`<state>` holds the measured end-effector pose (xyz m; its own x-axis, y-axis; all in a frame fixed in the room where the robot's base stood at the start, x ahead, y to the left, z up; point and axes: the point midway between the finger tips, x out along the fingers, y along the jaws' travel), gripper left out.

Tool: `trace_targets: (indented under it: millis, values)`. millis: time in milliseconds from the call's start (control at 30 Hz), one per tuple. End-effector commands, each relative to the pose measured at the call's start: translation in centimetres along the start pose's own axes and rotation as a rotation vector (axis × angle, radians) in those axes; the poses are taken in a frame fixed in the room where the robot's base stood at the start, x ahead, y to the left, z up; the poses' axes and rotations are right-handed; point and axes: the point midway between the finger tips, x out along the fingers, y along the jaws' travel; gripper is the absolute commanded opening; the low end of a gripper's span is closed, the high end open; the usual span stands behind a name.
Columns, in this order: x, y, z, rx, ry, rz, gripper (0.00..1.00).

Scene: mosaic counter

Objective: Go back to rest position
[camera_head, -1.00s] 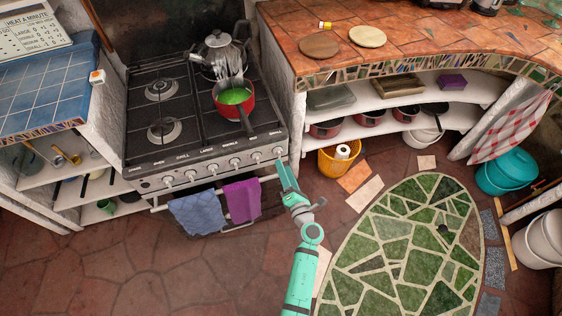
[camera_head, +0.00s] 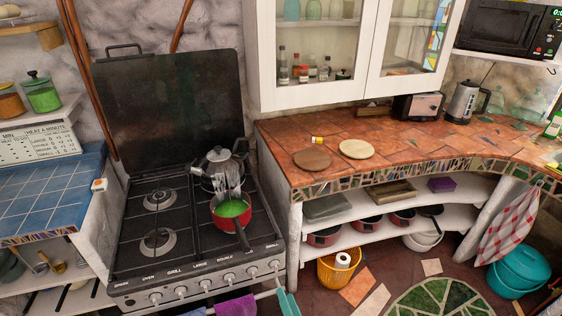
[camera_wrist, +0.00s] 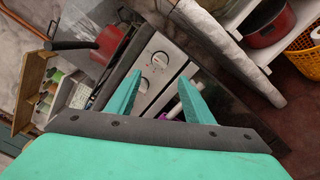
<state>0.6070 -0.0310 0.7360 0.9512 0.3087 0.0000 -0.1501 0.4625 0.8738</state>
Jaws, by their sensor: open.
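My gripper (camera_wrist: 160,102) is teal and shows large in the wrist view. Its two fingers are apart with nothing between them, and the stove's front panel with its knobs is beyond them. In the head view only the fingertips (camera_head: 288,303) show at the bottom edge, in front of the stove's right corner. The rest of my arm is out of that view. The stove (camera_head: 200,285) carries a red pan (camera_head: 233,218) with green contents and a metal kettle (camera_head: 219,163) behind it.
A tiled counter (camera_head: 420,137) with two round boards (camera_head: 355,149) curves to the right. Below are shelves with pots and a yellow basket (camera_head: 337,272) on the floor. A purple towel (camera_head: 236,306) hangs on the stove rail. A blue-tiled counter (camera_head: 45,190) is at left.

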Motion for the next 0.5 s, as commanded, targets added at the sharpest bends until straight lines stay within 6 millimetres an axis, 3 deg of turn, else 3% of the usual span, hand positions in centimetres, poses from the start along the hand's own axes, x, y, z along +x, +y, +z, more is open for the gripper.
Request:
trace_targets:
  millis: [167, 500]
  values:
    - [-2.0, 0.7, -1.1, 0.086, -0.017, 0.007, 0.47]
    - [-12.6, 5.7, -4.6, 0.606, -0.121, 0.045, 0.47]
